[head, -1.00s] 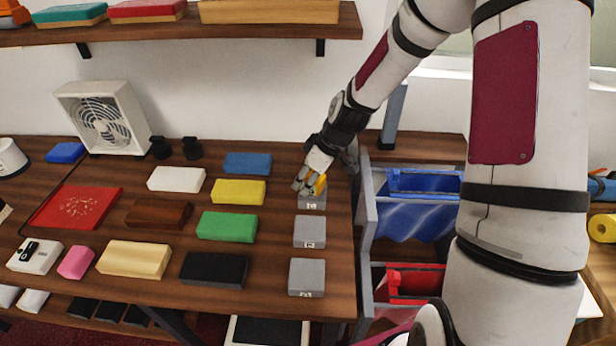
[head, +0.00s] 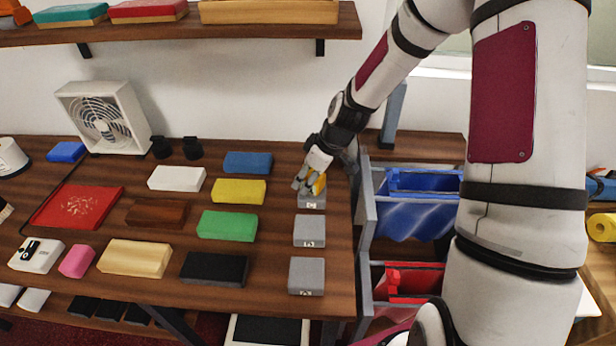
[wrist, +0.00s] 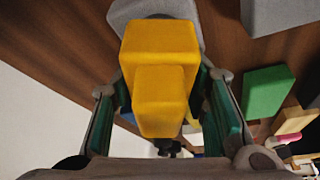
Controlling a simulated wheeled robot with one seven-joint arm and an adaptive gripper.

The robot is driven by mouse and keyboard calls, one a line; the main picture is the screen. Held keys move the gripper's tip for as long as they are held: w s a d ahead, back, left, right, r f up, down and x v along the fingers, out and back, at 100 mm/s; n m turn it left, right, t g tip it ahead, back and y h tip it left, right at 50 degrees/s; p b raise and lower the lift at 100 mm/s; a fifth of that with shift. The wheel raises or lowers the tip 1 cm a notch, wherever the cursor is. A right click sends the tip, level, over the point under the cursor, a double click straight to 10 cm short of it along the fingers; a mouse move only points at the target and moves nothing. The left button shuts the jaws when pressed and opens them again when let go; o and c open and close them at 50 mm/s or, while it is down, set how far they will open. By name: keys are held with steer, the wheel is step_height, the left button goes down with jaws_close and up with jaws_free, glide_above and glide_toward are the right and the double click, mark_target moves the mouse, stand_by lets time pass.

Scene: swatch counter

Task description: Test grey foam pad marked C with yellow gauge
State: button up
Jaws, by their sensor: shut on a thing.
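My gripper (head: 309,184) is shut on the yellow gauge (wrist: 160,55), a stepped yellow block held between the fingers in the wrist view. The gauge (head: 319,186) shows beside the fingers in the head view. It is at the farthest of three grey foam pads (head: 312,202), over or against its top; I cannot tell whether it touches. That pad also shows behind the gauge in the wrist view (wrist: 192,12). The middle grey pad (head: 309,231) and the nearest grey pad (head: 307,277) lie in line with it. Each has a small front label, too small to read surely.
Yellow (head: 238,191), green (head: 227,225), blue (head: 247,163) and black (head: 214,269) blocks lie left of the pads. A grey rack with blue (head: 425,182) and red bins (head: 412,283) stands close right. A fan (head: 103,118) stands at the back left.

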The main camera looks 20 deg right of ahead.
mark_target(320, 188)
stand_by(0.3)
steer(key=shift+r+p, duration=1.9)
steer(key=shift+r, duration=1.6)
steer(key=shift+f, duration=0.1)
steer(key=shift+s+d+f+n, duration=0.15)
steer(key=shift+d+f+n, duration=0.05)
steer(key=shift+n, duration=0.1)
steer(key=s+f+n+g+b, duration=0.1)
steer(key=n, duration=0.1)
steer(key=s+d+f+n+b, duration=0.1)
steer(key=n, duration=0.1)
steer(key=s+d+f+n+g+y+b, duration=0.1)
steer(key=s+f+n, duration=0.1)
steer(key=shift+d+n+g, duration=0.25)
steer(key=shift+n+g, duration=0.05)
steer(key=shift+s+d+f+n+g, duration=0.3)
steer(key=shift+s+n, duration=0.15)
steer(key=shift+n, duration=0.35)
steer(key=shift+w, duration=0.15)
steer(key=w, duration=0.5)
steer(key=w+f+b, duration=0.1)
steer(key=w, duration=0.9)
steer(key=shift+w+d+f+b, duration=0.15)
steer(key=shift+d+f+b, duration=0.05)
steer(key=shift+d+b, duration=0.2)
steer(key=shift+f+p, duration=0.35)
steer(key=shift+f, duration=1.35)
